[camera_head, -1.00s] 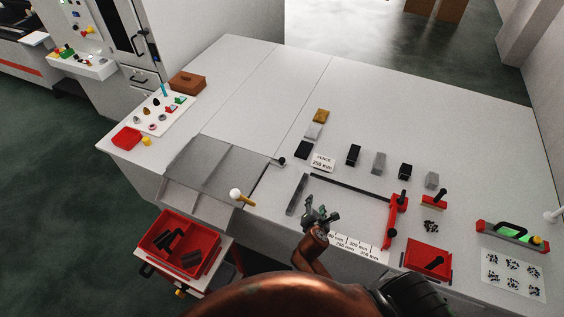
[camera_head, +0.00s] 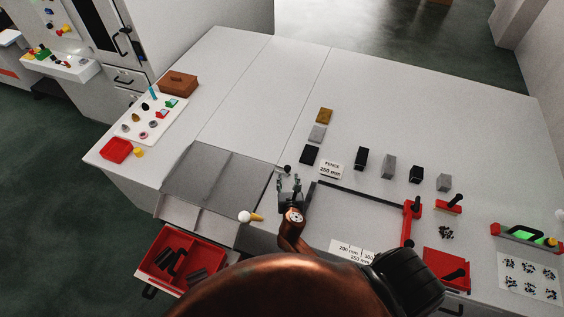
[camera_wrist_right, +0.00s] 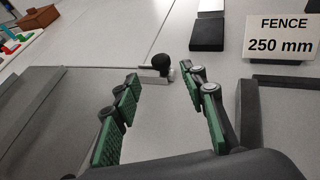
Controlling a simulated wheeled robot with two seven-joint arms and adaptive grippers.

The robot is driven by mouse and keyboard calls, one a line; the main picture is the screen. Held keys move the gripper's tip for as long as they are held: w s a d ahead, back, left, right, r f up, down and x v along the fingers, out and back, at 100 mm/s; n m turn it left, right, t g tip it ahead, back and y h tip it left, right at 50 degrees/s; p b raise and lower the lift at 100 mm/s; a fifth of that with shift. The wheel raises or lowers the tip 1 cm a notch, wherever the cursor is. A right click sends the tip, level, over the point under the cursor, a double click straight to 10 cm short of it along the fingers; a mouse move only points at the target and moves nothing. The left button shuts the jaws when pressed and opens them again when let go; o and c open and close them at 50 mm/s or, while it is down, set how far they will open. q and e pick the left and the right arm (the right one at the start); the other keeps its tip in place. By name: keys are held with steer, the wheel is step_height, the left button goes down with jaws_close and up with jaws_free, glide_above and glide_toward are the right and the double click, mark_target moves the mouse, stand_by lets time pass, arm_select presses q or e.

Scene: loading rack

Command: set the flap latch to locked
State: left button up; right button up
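The latch shows as a black round knob (camera_head: 287,169) on a small metal bar at the right corner of the grey flap (camera_head: 212,183). In the right wrist view the knob (camera_wrist_right: 161,62) stands upright just beyond my fingertips, between them in the picture. My right gripper (camera_head: 290,184) is open and empty, with its fingers pointing at the knob and apart from it. The green-padded fingers (camera_wrist_right: 160,88) are spread wide in the right wrist view. I cannot read whether the latch is locked. My left gripper is not in view.
A white-knobbed handle (camera_head: 245,216) sits at the flap's front edge. A dark fence rail (camera_head: 360,193) and a "FENCE 250 mm" sign (camera_head: 331,170) lie right of my gripper. A red bin (camera_head: 183,262) stands front left. The table's back is clear.

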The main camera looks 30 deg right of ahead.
mark_target(287, 169)
steer(key=x, duration=0.6)
steer(key=shift+w+d+f, duration=0.1)
steer(key=shift+w+d, duration=0.05)
steer(key=shift+w, duration=0.25)
steer(key=shift+w+d+f, duration=0.15)
steer(key=shift+w, duration=0.15)
steer(key=c, duration=0.8)
jaws_close()
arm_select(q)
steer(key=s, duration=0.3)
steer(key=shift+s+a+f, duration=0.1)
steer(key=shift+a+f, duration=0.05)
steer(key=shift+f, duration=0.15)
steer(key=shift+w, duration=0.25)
